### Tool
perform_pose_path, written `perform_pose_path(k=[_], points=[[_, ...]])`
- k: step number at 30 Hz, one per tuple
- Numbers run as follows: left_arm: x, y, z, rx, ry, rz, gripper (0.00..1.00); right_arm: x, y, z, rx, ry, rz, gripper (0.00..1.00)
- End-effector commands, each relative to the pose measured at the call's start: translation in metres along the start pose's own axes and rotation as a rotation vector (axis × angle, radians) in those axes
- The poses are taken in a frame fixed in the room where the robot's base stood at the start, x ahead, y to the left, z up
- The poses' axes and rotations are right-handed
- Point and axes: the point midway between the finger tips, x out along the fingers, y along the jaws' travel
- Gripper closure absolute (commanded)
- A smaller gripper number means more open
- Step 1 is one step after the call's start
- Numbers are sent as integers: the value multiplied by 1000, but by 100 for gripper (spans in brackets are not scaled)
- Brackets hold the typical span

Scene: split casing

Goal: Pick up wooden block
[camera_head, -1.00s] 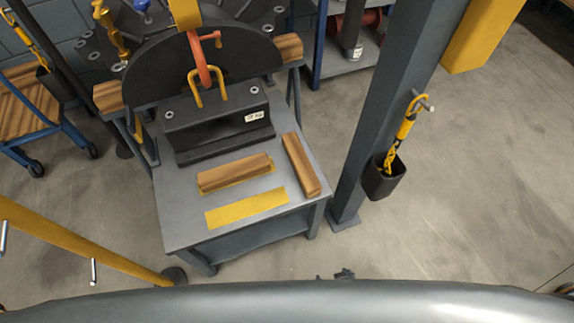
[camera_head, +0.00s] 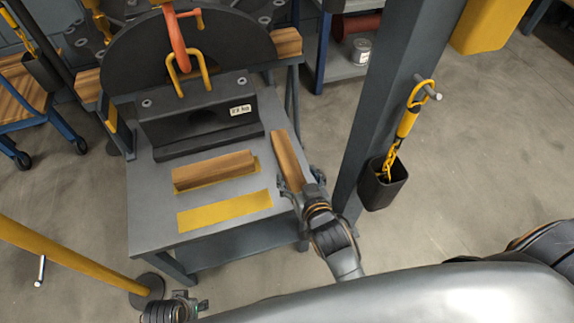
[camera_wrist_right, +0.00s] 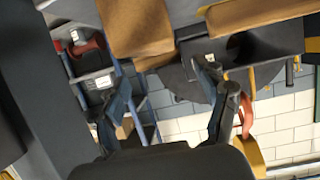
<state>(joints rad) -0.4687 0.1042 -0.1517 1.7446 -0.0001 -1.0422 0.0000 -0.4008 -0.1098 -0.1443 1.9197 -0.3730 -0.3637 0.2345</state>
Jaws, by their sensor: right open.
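Two wooden blocks lie on a grey metal table (camera_head: 150,225). One block (camera_head: 214,170) lies crosswise, partly over a yellow strip. The other block (camera_head: 287,158) lies near the table's right edge, pointing away from me. My right gripper (camera_head: 301,187) is open at the near end of this right block, and its fingers partly cover that end. In the right wrist view the open fingers (camera_wrist_right: 163,95) show with nothing between their tips, and a wooden block (camera_wrist_right: 137,28) is beyond them. My left gripper (camera_head: 188,306) is at the bottom edge, mostly cut off; its jaws are unclear.
A second yellow strip (camera_head: 225,210) lies bare at the table's front. A dark casing part (camera_head: 205,118) with a yellow handle stands behind the blocks. A grey post (camera_head: 385,110) with a hanging black holder (camera_head: 382,185) stands right of the table. A yellow pole (camera_head: 70,249) is at left.

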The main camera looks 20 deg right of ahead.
Motion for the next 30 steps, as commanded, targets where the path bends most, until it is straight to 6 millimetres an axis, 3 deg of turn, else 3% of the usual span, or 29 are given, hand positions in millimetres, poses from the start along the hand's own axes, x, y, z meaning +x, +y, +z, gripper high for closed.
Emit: perform_pose_path(k=[4,13,21,30], points=[[-14,-1,-9,-2,11,-1,51,27,0,2,-1,0,0,26],[-31,-2,-16,-3,20,-3,51,46,0,2,0,0,0,26],[-64,-3,-28,-7,40,-6,51,79,0,4,-2,0,0,26],[-78,-4,-31,-8,43,-7,51,90,0,4,0,-2,-1,26]])
